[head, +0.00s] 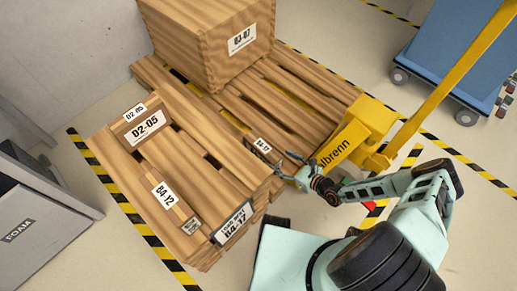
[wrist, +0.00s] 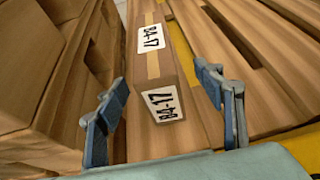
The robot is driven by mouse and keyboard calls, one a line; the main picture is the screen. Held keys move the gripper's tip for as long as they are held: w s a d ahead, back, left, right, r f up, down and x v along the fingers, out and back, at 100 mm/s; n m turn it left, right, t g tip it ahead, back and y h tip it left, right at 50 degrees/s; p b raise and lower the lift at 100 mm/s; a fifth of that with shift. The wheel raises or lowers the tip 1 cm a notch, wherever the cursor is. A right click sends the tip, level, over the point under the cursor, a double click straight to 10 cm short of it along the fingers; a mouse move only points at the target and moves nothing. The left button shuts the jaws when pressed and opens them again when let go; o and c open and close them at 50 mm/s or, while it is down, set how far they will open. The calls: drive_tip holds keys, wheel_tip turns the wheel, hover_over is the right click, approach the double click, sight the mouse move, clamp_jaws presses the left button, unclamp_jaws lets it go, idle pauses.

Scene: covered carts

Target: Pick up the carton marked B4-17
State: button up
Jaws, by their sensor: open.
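The carton marked B4-17 (wrist: 168,78) is narrow and wood-coloured, with a tape strip along its top. In the wrist view its B4-17 labels show on the top and the near end. In the head view the carton (head: 262,147) is small, near the pallets' right part, just beyond my gripper (head: 287,172). In the wrist view my gripper (wrist: 172,115) is open, with one finger left and one right of the carton's near end. Nothing is gripped. Whether the fingers touch the carton cannot be told.
Cartons marked D2-05 (head: 145,126) and B4-12 (head: 164,195) lie left. A large 03-07 box (head: 225,45) stands behind. A yellow pallet jack (head: 355,140) is close right of my gripper. A framed B4-17 sign (head: 232,223) hangs at the front. Open floor shows at lower left.

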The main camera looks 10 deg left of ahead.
sight(272, 156)
drive_tip(key=b+x, duration=0.2)
drive_tip(key=x, duration=0.4)
drive_tip(key=shift+s+a, duration=0.1)
drive_tip(key=x, duration=0.2)
drive_tip(key=b+x, duration=0.2)
drive_tip(key=x, duration=0.1)
drive_tip(key=shift+a+r, duration=0.25)
drive_tip(key=shift+a, duration=0.2)
drive_tip(key=shift+r, duration=0.1)
drive_tip(key=shift+c, duration=0.3)
clamp_jaws()
